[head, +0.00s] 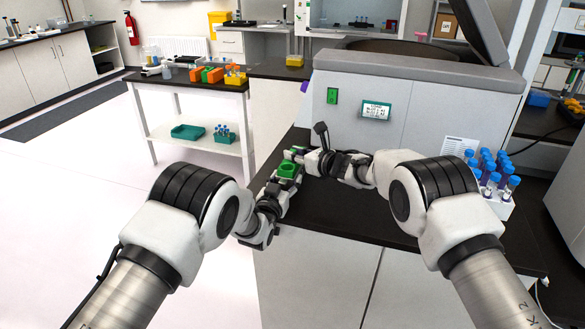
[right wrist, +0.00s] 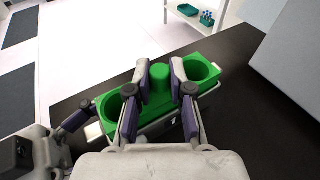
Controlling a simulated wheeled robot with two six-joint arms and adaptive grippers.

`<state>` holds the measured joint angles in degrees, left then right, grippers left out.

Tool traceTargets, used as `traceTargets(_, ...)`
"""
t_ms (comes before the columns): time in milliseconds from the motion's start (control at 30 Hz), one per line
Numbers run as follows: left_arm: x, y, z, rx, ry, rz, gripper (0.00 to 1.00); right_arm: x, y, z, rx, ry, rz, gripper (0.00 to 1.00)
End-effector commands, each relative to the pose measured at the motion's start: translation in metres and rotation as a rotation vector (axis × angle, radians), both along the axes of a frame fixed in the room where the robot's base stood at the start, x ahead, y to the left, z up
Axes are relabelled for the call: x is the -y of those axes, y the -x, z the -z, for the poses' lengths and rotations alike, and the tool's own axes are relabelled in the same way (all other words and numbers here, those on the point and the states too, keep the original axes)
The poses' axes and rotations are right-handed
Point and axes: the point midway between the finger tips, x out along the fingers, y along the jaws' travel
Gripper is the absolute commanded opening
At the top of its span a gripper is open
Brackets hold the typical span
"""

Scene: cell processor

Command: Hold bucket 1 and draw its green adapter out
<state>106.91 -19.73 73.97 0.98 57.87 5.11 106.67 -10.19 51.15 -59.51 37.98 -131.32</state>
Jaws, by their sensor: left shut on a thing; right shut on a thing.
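The green adapter (head: 289,170) is at the left edge of the black bench in the head view. In the right wrist view the adapter (right wrist: 203,70) shows two round wells and a green middle post (right wrist: 160,78). My right gripper (right wrist: 162,70) is shut on this post, one finger on each side. Grey bucket 1 (right wrist: 152,132) shows just below the adapter; how deep the adapter sits is hidden. My left gripper (head: 277,187) comes from the lower left and is shut on the bucket's end, which its fingers partly hide. It also shows at left in the right wrist view (right wrist: 82,120).
The grey machine (head: 420,100) stands behind the bench. A white rack of blue-capped tubes (head: 490,180) is on the right. The black bench top (head: 345,213) is clear between them and the grippers. A side table (head: 190,85) with coloured racks stands farther back left.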

Motion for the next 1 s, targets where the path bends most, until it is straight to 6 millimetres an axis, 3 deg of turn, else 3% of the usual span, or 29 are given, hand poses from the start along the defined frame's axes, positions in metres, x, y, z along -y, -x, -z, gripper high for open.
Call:
traceTargets(433, -0.001, -0.001, -0.001, 0.003, 0.001, -0.002, 0.00, 0.000, 0.000, -0.015, 0.001, 0.001, 0.000, 0.00)
traceTargets(900, -0.001, -0.001, -0.001, 0.002, 0.001, -0.002, 0.00, 0.000, 0.000, -0.069, 0.001, 0.000, -0.001, 0.00)
traceTargets(1000, -0.001, -0.001, -0.001, 0.002, 0.001, -0.002, 0.00, 0.000, 0.000, -0.072, 0.000, 0.000, -0.001, 0.00)
